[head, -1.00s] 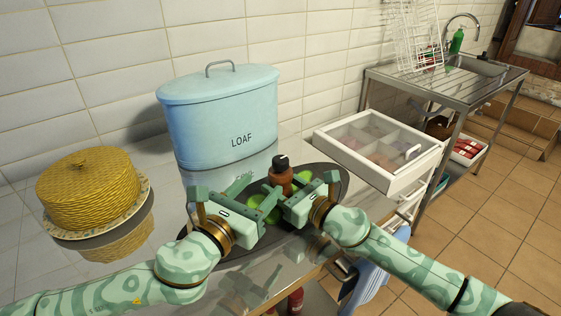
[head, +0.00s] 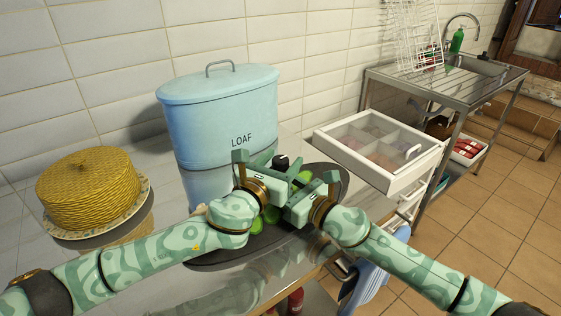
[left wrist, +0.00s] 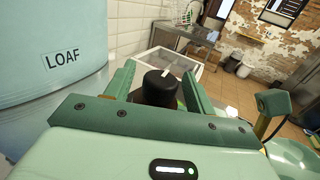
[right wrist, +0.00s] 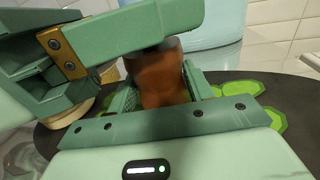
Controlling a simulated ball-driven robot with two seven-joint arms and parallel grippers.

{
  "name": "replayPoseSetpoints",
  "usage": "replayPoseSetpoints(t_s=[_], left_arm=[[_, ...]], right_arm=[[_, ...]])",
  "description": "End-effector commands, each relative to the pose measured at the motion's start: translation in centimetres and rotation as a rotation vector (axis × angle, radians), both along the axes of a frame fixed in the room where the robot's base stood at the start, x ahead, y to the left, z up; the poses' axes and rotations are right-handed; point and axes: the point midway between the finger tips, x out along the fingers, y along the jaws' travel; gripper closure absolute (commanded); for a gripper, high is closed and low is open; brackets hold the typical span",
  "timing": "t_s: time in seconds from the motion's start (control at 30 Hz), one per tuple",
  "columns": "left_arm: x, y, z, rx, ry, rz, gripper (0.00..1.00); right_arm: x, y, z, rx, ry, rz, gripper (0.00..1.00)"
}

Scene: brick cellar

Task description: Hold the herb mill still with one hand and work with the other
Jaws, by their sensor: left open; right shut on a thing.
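The herb mill has a brown body and a black top (head: 281,162); in the head view my grippers hide most of it. My right gripper (head: 290,192) is shut on the brown body (right wrist: 160,82), which shows between its fingers in the right wrist view. My left gripper (head: 264,164) is open at the height of the black top. In the left wrist view the black top (left wrist: 160,90), with a pale mark on it, sits between the two spread fingers. The mill looks upright over a dark oval tray (head: 215,258) with green round patches.
A blue loaf bin (head: 205,120) stands close behind the grippers. A yellow woven cover (head: 90,190) on a plate is at the left. A white compartment box (head: 370,178) with a clear lid is at the right. The steel sink stand (head: 420,85) is farther back.

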Motion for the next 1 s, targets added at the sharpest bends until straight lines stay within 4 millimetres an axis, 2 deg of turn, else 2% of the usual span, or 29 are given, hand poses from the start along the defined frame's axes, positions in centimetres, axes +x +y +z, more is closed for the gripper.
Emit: replayPoseSetpoints(t_s=[0.13, 0.17, 0.3, 0.33, 0.67, 1.0], left_arm=[[-0.01, 0.00, -0.01, 0.000, 0.000, 0.000, 0.46], [-0.02, 0.01, -0.01, 0.000, 0.000, 0.000, 0.48], [-0.03, 0.01, -0.02, 0.000, 0.000, 0.000, 0.87], [-0.03, 0.01, -0.02, 0.000, 0.000, 0.000, 0.90], [0.05, 0.06, 0.02, 0.000, -0.002, -0.034, 0.90], [0.15, 0.16, 0.01, -0.001, -0.004, -0.247, 0.90]], right_arm=[[0.01, -0.02, -0.02, 0.000, 0.000, 0.000, 0.75], [0.01, -0.02, -0.02, 0.000, 0.000, 0.000, 0.75], [0.01, -0.02, -0.02, 0.000, 0.000, 0.000, 0.75], [0.01, -0.02, -0.02, 0.000, 0.000, 0.000, 0.75], [0.01, -0.02, -0.03, 0.000, 0.000, 0.000, 0.75], [-0.01, 0.01, -0.02, 0.001, 0.001, 0.000, 0.75]])
